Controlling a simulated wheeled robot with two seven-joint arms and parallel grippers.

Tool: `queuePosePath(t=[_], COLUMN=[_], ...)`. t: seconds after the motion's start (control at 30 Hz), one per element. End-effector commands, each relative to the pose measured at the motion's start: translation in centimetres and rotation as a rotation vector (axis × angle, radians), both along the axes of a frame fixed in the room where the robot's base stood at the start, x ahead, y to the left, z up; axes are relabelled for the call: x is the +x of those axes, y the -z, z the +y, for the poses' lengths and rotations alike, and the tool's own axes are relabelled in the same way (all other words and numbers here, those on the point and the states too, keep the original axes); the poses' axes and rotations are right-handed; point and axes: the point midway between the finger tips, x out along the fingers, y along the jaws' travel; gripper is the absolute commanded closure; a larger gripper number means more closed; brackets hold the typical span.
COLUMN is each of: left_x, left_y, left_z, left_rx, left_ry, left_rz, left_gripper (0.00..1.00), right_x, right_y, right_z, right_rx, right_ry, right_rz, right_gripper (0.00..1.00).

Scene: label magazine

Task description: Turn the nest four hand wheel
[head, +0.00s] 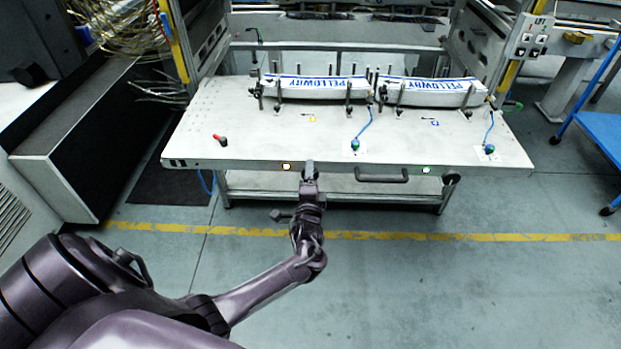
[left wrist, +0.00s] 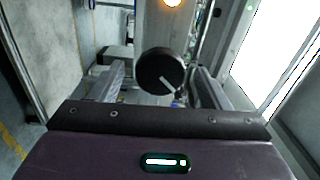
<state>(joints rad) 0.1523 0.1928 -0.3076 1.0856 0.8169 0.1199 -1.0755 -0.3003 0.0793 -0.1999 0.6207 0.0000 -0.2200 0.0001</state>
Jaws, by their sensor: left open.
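A black round hand wheel (left wrist: 161,71) with a white pointer line shows in the left wrist view, on the pale front face of the bench. My left gripper (head: 309,166) is at the bench's front edge, just right of an amber lamp (head: 286,167). Its fingers are open, one on each side of the wheel, with no clear grip on it. In the head view the gripper hides this wheel. A second dark hand wheel (head: 451,178) sits further right on the front edge, near a green lamp (head: 426,170). No readable nest number shows. My right gripper is not in view.
The white bench (head: 240,130) carries two long white label stacks (head: 315,88) (head: 432,92) between upright pins. A red-handled part (head: 220,140) lies at its left. A dark bar handle (head: 381,176) juts from the front edge. A blue cart (head: 603,130) stands right.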

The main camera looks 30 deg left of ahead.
Motion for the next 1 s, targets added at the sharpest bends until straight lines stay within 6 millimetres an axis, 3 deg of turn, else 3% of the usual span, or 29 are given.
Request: queuePosePath(t=[0.53, 1.0], left_x=[-6.1, -6.6], left_y=[0.2, 0.1], left_z=[-3.8, -4.1], left_rx=[-0.001, 0.000], left_ry=[0.001, 0.000], left_rz=[0.000, 0.000], left_gripper=[0.30, 0.30], right_x=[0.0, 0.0], right_y=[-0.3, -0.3], right_z=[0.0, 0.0], right_rx=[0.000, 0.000], right_ry=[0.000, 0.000], right_rz=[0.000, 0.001], right_gripper=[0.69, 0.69])
